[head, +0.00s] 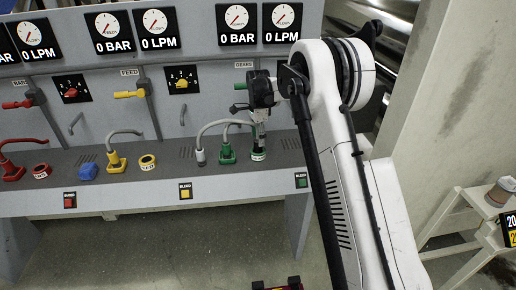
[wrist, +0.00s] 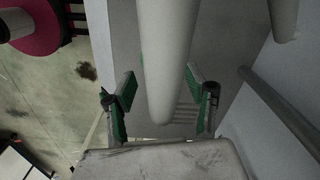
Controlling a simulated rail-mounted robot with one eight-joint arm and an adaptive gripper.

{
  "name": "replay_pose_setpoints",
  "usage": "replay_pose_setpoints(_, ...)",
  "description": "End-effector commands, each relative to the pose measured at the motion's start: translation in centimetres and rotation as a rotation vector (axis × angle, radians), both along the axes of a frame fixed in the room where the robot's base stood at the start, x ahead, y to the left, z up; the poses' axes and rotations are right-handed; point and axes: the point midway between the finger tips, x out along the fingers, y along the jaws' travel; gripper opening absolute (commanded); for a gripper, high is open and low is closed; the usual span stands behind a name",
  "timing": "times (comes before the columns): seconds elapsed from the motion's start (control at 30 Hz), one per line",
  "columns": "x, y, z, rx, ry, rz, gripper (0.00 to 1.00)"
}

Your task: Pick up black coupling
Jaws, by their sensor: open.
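I cannot make out a clearly black coupling in either view; my gripper or arm may hide it. My gripper (head: 258,137) points down over the right part of the grey bench, just above a green ring with a white label (head: 258,155). In the wrist view my gripper (wrist: 165,98) is open, its two green-padded fingers apart. A thick pale grey cylinder (wrist: 165,60), perhaps a hose, shows between the fingers; I cannot tell whether either finger touches it.
Left of my gripper stand a green coupling (head: 227,153) and a grey-white hose end (head: 200,156). Further left are a yellow ring (head: 147,162), a yellow coupling (head: 116,160), a blue part (head: 88,171) and red fittings (head: 41,170). The gauge panel (head: 190,60) rises behind.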

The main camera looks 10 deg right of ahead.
Motion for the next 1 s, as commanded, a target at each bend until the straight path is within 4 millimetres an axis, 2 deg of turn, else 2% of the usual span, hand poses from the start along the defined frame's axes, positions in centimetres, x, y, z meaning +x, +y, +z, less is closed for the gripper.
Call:
replay_pose_setpoints(0.2, 0.1, 0.0, -2.7, 0.000, 0.000, 0.000, 0.50)
replay_pose_setpoints(0.43, 0.1, 0.0, -3.0, 0.000, 0.000, 0.000, 0.50)
replay_pose_setpoints(0.8, 0.1, 0.0, -3.0, 0.000, 0.000, 0.000, 0.02)
replay_pose_setpoints(1.0, 0.1, 0.0, -2.9, 0.000, 0.000, 0.000, 0.00)
